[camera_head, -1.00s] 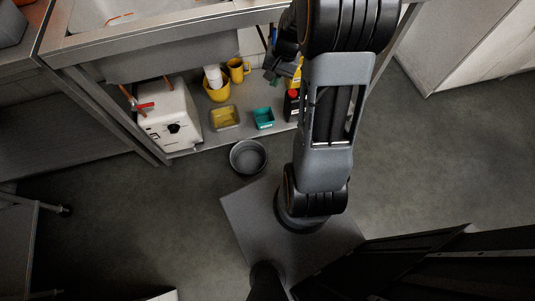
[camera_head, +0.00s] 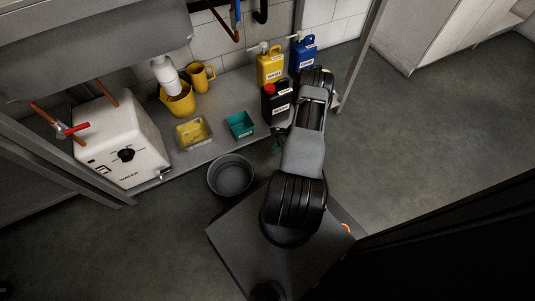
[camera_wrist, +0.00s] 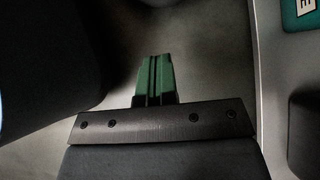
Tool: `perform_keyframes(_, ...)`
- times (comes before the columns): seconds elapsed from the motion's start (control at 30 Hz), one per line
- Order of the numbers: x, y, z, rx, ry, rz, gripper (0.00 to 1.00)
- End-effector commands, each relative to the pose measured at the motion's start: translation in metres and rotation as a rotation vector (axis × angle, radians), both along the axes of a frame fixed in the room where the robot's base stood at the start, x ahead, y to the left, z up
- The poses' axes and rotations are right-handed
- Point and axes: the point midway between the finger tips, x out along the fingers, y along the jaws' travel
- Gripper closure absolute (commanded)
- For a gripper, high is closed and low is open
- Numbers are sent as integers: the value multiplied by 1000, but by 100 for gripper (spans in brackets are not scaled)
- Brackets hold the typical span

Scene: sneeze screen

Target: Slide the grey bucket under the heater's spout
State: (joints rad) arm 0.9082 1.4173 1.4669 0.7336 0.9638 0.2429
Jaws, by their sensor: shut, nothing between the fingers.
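The grey bucket (camera_head: 230,188) is round, upright and looks empty. It stands on the floor in front of the low shelf, to the right of the heater. The white heater (camera_head: 122,145) sits at the shelf's left end, with a dial on its front. Its small spout (camera_head: 165,174) is at the lower right of the front, left of the bucket and apart from it. My gripper (camera_head: 276,146) is low, right of the bucket, partly hidden by my arm. In the wrist view its green fingers (camera_wrist: 155,78) are together and empty. A dark curved shape at left may be the bucket.
The shelf (camera_head: 213,150) holds a yellow tray (camera_head: 193,134), a teal tray (camera_head: 240,125), yellow jugs and several canisters, including a black one (camera_head: 276,102) close to my arm. The teal tray's corner shows in the wrist view (camera_wrist: 300,14). Floor between bucket and heater front is clear.

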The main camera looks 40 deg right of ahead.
Motion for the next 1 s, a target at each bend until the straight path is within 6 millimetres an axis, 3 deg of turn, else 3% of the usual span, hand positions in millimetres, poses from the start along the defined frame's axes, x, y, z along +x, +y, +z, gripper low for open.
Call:
perform_keyframes(0.47,13,60,-65,1,3,1,100)
perform_keyframes(0.7,20,87,-62,0,1,1,100)
perform_keyframes(1.0,22,98,-61,0,1,-1,100)
